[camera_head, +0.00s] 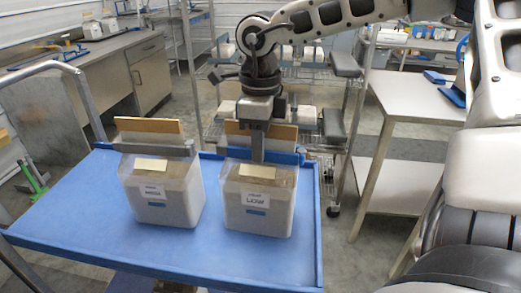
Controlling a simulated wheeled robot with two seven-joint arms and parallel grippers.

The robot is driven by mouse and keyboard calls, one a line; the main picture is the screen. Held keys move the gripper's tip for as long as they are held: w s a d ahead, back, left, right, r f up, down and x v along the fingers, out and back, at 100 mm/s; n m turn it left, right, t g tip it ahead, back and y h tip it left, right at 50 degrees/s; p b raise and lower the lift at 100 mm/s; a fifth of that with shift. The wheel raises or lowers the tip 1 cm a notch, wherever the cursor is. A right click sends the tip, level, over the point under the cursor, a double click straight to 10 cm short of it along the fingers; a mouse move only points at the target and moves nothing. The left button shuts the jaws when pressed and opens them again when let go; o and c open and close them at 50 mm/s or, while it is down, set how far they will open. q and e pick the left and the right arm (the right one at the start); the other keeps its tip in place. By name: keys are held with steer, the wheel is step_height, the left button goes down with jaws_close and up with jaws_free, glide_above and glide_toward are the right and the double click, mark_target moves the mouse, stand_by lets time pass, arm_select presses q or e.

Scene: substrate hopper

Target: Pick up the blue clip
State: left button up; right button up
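The blue clip (285,157) is a long bar lying across the top of the right-hand bin (252,217), which is labelled "LOW". A tan board stands up behind it. My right gripper (258,158) points straight down at the middle of the clip, with its fingers overlapping it in the view. The fingers are seen nearly edge-on, so I cannot tell whether they are closed on it. The clip's middle is hidden behind the fingers. My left gripper is out of view.
Both bins stand on a blue cart top (110,235) with raised edges. The left bin (160,208) has a grey bar (155,146) across its top and a tan board. A wire rack stands behind, and a pale side table (410,92) is at right. The cart's front left is clear.

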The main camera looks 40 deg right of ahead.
steer(key=c, duration=0.3)
step_height(320, 180, up, 10)
steer(key=shift+r, duration=0.25)
steer(key=shift+r+p, duration=0.55)
steer(key=shift+r, duration=0.1)
steer(key=shift+r+p, duration=0.4)
steer(key=shift+r, duration=0.1)
arm_select(q)
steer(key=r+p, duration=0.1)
steer(key=p, duration=0.1)
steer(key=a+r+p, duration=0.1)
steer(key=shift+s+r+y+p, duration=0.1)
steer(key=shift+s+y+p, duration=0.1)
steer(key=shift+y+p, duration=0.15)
arm_select(e)
step_height(320, 180, up, 4)
steer(key=shift+r, duration=0.1)
